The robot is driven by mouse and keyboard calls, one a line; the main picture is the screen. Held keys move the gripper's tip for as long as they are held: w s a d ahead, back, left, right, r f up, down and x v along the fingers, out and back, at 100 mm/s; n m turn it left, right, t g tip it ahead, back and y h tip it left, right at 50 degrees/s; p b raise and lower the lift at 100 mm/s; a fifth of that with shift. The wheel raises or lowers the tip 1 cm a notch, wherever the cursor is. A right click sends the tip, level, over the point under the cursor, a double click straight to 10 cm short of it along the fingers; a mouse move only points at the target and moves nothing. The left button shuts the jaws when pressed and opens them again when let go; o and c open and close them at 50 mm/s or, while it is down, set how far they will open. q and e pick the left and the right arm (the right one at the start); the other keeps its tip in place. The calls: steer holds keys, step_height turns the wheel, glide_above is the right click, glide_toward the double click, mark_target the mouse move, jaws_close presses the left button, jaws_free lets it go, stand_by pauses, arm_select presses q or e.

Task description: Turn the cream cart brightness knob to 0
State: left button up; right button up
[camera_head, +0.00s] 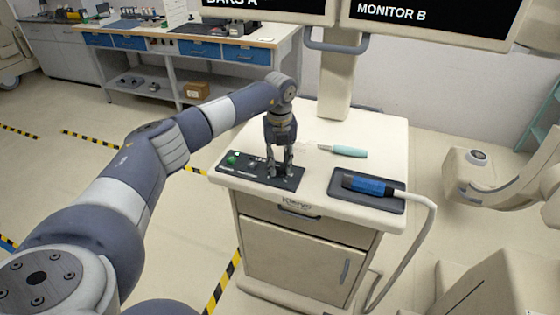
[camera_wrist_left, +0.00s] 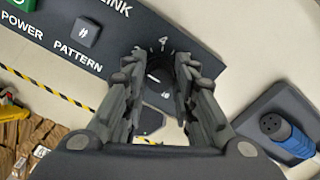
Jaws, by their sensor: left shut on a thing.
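The cream cart (camera_head: 382,135) stands ahead of me, with a dark control panel (camera_head: 255,177) on the front left of its top. My left gripper (camera_head: 280,174) points down at the right part of this panel. In the left wrist view, the fingers of my left gripper (camera_wrist_left: 160,90) are closed around a small dark knob (camera_wrist_left: 155,74) with a white mark. Printed digits, one of them a 4, show around it. The fingers hide much of the knob and its scale, so I cannot read its setting surely. My right gripper is not in view.
A green button (camera_head: 232,159) and the grey pattern button (camera_wrist_left: 84,33) are on the panel's left part. A teal-handled tool (camera_head: 347,151) lies behind, and a blue probe (camera_head: 368,185) with a pale cable rests on a dark tray (camera_head: 393,205). Monitors stand above the cart.

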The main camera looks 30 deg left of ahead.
mark_target(279, 165)
arm_select(q)
steer(key=n+p, duration=0.1)
steer(key=n, duration=0.3)
steer(key=shift+a+r+n, duration=0.1)
steer(key=shift+r+n, duration=0.05)
steer(key=shift+n, duration=0.15)
steer(key=n+p, duration=0.1)
steer(key=n, duration=0.3)
steer(key=shift+n, duration=0.4)
steer(key=o, duration=1.1)
steer(key=shift+s, duration=0.1)
steer(key=shift+c, duration=0.2)
step_height(279, 165, up, 12)
